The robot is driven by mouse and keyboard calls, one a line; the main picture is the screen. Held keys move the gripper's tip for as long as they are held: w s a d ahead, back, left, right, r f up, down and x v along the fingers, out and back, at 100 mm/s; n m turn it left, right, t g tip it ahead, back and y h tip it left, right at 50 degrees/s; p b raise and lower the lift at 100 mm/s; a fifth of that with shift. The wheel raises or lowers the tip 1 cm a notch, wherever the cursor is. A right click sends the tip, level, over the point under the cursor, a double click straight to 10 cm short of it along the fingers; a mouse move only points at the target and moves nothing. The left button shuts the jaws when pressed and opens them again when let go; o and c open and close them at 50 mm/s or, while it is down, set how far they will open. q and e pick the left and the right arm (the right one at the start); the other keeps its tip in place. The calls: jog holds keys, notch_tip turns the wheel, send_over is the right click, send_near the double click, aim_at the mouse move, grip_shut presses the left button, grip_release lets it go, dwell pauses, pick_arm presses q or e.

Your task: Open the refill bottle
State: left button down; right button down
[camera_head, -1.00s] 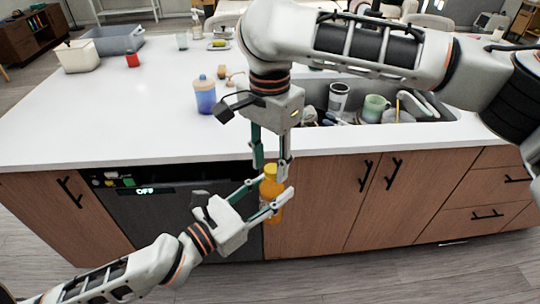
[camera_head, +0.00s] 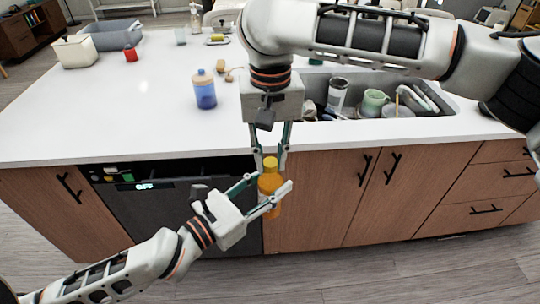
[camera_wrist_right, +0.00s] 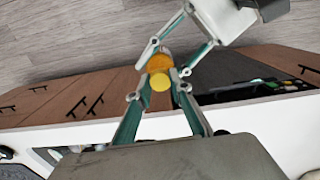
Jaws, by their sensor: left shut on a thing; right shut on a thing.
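The refill bottle (camera_head: 270,200) is orange with a yellow cap (camera_head: 270,163). It is held roughly upright in front of the counter edge, clear of the floor. My left gripper (camera_head: 268,188) is shut on the bottle's body from the lower left. My right gripper (camera_head: 270,158) points down from above, its fingers on either side of the yellow cap and shut on it. In the right wrist view the cap (camera_wrist_right: 160,82) lies between my right fingertips, with the orange body (camera_wrist_right: 159,62) behind it. The cap appears seated on the bottle; any gap is too small to tell.
The white countertop (camera_head: 120,110) is just behind the bottle. A blue bottle (camera_head: 204,92) stands on it. The sink (camera_head: 445,103) at right holds cups and dishes. A grey bin (camera_head: 115,38), a cream container (camera_head: 77,53) and a red cup (camera_head: 131,54) stand at back left.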

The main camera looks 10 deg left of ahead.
jog(key=n, duration=0.7)
jog(key=shift+r, duration=0.15)
jog(key=n, duration=0.5)
jog(key=shift+n, duration=0.3)
jog(key=n, duration=0.5)
jog(key=shift+w, duration=0.1)
jog(key=n, duration=0.5)
jog(key=shift+w+n, duration=0.1)
jog(key=shift+n, duration=0.3)
jog(key=n, duration=0.5)
jog(key=shift+w+n, duration=0.1)
jog(key=shift+n, duration=0.2)
jog(key=n, duration=0.5)
jog(key=shift+n, duration=0.3)
jog(key=n, duration=0.5)
jog(key=shift+a, duration=0.1)
jog(key=n, duration=0.5)
jog(key=shift+r, duration=0.1)
